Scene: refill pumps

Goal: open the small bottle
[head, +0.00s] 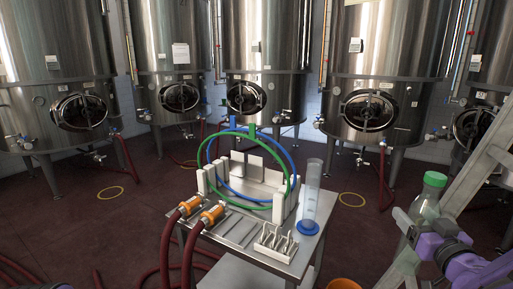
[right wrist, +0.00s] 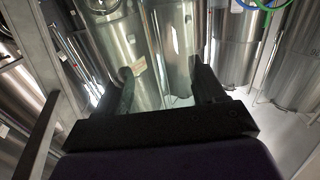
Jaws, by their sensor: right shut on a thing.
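The small bottle (head: 426,208) is clear, with a green cap (head: 434,179) on its top, at the right of the head view. It stands nearly upright, tilted slightly, off the table. My right gripper (head: 414,234) is shut on the bottle's lower part, and the cap is above the fingers. In the right wrist view, the two dark fingers of my right gripper (right wrist: 165,88) stand on either side of the see-through bottle (right wrist: 178,65). Its outline is hard to tell from the steel tanks behind. My left gripper is not in view.
A steel table (head: 240,262) holds a clear measuring cylinder (head: 311,190) on a blue base, a white rack (head: 275,240), orange hose fittings (head: 212,214), and green and blue hoops. An orange bucket (head: 344,284) is at the bottom edge. Tanks line the back.

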